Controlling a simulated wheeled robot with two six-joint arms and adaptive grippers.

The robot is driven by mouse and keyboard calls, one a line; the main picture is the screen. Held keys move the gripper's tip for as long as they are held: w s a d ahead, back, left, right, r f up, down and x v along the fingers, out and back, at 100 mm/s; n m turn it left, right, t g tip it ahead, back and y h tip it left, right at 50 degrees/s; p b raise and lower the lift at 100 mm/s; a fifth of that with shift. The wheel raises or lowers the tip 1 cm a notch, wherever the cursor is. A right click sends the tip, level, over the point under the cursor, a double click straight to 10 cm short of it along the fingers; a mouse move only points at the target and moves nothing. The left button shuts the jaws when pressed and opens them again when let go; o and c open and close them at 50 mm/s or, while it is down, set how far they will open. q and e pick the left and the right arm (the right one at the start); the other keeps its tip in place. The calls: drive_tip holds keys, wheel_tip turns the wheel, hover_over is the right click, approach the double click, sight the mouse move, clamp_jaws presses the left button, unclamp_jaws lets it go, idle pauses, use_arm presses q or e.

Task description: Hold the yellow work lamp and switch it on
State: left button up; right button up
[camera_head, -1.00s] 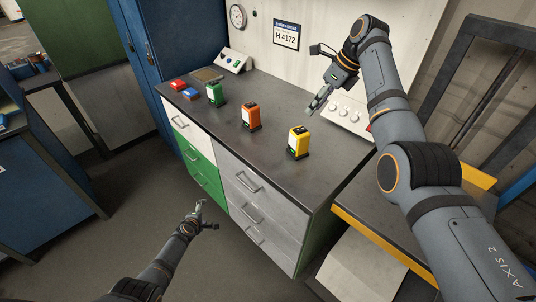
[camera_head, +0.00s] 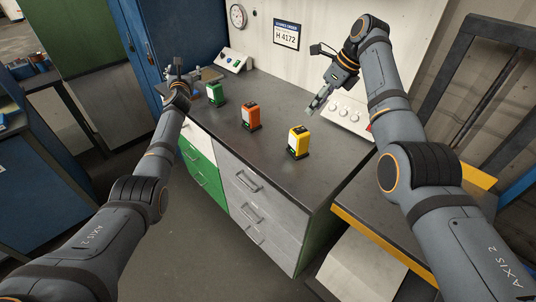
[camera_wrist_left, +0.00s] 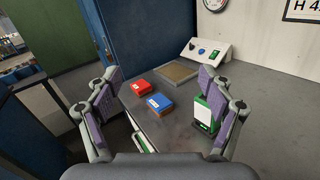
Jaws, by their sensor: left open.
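The yellow work lamp (camera_head: 299,142) stands upright on the dark counter near its right front edge. My right gripper (camera_head: 318,102) is above the counter, behind and to the right of the yellow lamp and apart from it; its fingers are too small to judge. My left gripper (camera_head: 190,76) is over the far left end of the counter, well away from the yellow lamp. In the left wrist view my left gripper (camera_wrist_left: 160,115) is open with nothing between its fingers. The yellow lamp is not in the left wrist view.
An orange lamp (camera_head: 251,116) and a green lamp (camera_head: 215,94) stand along the counter (camera_head: 270,95) left of the yellow one. A sloped button panel (camera_head: 232,61) stands at the back.

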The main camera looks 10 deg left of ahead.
use_arm(q)
wheel_tip(320, 180, up, 2)
drive_tip(key=d, duration=0.2)
drive_tip(key=m+g+h, duration=0.6)
drive_tip(key=m+h, duration=0.7)
drive_tip(key=h, duration=0.8)
approach(292, 144)
drive_tip(key=shift+d+r, duration=0.2)
drive_tip(key=shift+d, duration=0.15)
drive_tip(key=x, duration=1)
drive_tip(key=shift+w+d+f, duration=0.15)
drive_tip(key=shift+w+f, duration=0.05)
